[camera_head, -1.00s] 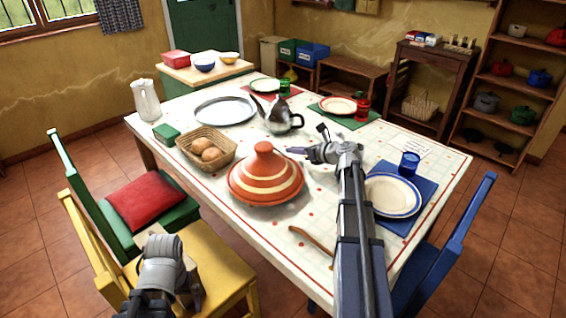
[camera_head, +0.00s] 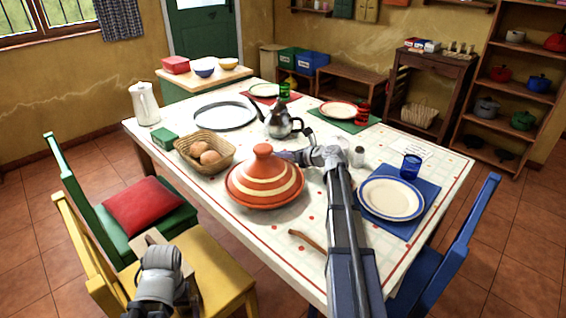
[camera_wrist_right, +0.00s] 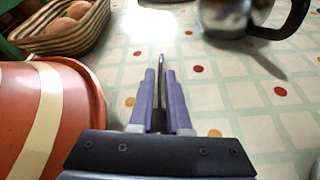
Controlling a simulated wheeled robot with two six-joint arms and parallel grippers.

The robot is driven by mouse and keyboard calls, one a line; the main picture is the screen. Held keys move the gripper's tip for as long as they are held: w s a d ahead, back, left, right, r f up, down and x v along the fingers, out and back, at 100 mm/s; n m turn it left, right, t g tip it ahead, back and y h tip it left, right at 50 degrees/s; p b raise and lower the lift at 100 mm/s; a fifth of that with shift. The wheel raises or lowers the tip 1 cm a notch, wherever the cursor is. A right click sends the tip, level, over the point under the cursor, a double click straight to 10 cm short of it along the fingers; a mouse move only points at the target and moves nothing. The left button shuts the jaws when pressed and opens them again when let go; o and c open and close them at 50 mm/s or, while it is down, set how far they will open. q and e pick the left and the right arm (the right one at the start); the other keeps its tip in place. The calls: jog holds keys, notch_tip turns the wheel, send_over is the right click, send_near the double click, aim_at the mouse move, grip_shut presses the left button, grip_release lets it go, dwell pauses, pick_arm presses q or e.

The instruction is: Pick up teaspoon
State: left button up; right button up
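My right gripper (camera_head: 285,155) is low over the table, just right of the orange and cream striped tagine (camera_head: 264,180) and in front of the metal teapot (camera_head: 279,124). In the right wrist view its two fingers (camera_wrist_right: 161,82) are close together. A thin dark strip (camera_wrist_right: 161,68) lies between them and reaches past their tips; it may be the teaspoon seen edge-on. Whether the fingers press on it cannot be told. No spoon bowl shows clearly. My left arm shows at the lower left above the yellow chair; its fingers are not clear.
The tagine (camera_wrist_right: 50,110) stands close left of the right gripper, the bread basket (camera_wrist_right: 65,30) farther left, and the teapot (camera_wrist_right: 232,14) ahead. A white plate (camera_head: 391,198), a blue glass (camera_head: 411,166) and a shaker (camera_head: 358,156) stand to the right. A wooden utensil (camera_head: 307,240) lies nearer.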

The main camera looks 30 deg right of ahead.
jog(key=shift+x, duration=1.2)
jog(key=shift+c, duration=0.3)
grip_shut()
